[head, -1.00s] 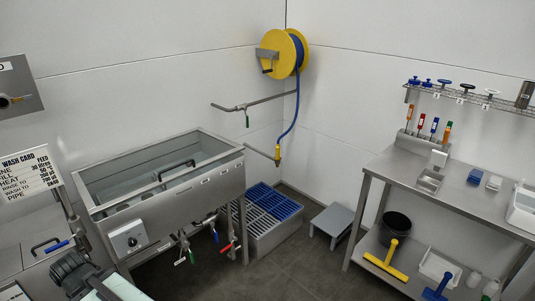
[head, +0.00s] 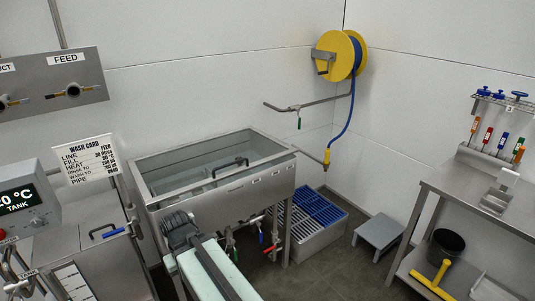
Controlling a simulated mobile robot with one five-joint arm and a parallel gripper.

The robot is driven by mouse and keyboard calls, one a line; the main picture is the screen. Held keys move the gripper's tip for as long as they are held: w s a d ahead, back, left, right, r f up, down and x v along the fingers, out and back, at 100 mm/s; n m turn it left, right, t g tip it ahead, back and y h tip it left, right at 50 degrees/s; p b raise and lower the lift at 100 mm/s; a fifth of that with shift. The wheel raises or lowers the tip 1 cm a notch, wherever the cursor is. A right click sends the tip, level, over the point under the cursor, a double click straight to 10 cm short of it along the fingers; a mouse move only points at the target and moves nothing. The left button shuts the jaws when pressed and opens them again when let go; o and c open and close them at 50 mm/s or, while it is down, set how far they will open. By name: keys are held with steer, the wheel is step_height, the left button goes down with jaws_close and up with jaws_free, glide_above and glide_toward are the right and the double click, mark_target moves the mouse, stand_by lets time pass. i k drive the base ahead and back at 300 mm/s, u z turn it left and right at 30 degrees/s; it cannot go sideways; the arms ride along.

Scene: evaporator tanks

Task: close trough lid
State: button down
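The steel trough (head: 260,192) stands on legs in the middle of the head view. Its top is at least partly open, and I see into its pale interior (head: 178,170). A black bar handle (head: 230,165) shows at the trough's top, apparently on the lid; I cannot make out the lid's full outline. My gripper (head: 178,226) is the dark part at the end of my pale green arm, low in front of the trough's left part. It is apart from the handle. Its fingers are too unclear to tell open from shut.
A steel tank (head: 75,260) with a display box (head: 20,205) and a wash card (head: 85,158) stands left. Coloured valves (head: 262,236) hang under the trough. A grated floor box (head: 310,220), low step (head: 378,235) and steel bench (head: 495,205) stand right. Floor between is clear.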

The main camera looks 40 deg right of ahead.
mark_target(149, 201)
steer(key=i, duration=0.85)
steer(key=u, duration=0.05)
